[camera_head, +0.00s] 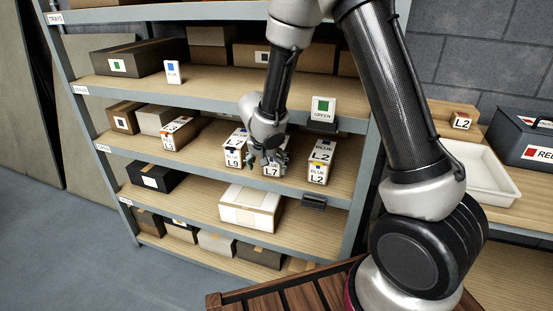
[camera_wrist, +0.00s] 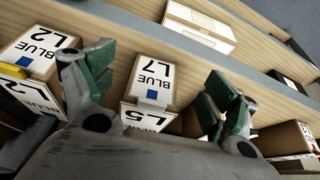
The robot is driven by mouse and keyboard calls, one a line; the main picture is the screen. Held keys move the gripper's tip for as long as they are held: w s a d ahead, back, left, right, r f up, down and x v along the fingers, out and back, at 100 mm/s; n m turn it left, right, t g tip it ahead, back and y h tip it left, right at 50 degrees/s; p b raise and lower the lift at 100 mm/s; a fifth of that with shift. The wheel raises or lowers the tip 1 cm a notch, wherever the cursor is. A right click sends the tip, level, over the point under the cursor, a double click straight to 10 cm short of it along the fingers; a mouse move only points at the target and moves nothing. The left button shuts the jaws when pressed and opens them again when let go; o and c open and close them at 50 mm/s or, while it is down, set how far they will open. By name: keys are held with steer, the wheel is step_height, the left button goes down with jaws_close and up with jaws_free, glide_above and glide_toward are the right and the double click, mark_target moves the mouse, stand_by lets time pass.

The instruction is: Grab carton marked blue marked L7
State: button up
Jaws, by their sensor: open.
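The carton marked BLUE L7 (camera_wrist: 152,78) is a small white-labelled box with a blue square, at the shelf's front edge. In the head view its lower front, reading L7 (camera_head: 271,171), shows below my gripper (camera_head: 270,155), which hides its top. In the wrist view my gripper (camera_wrist: 155,90) is open, with one green-padded finger on each side of this carton and a gap to each. I cannot tell whether the fingers reach down past its top.
Cartons marked BLUE L2 (camera_head: 319,161) and BLUE L9 (camera_head: 234,149) stand on either side on the same shelf. An orange-marked carton (camera_head: 176,133) is farther left. The shelf above (camera_head: 215,94) runs close over my wrist. A white carton (camera_head: 250,207) lies on the shelf below.

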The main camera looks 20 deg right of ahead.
mark_target(271, 162)
steer(key=w+d, duration=0.2)
steer(key=w, duration=0.1)
steer(key=shift+w, duration=0.1)
steer(key=shift+x, duration=1.15)
steer(key=shift+f, duration=0.35)
steer(key=c, duration=1.6)
steer(key=shift+r, duration=0.3)
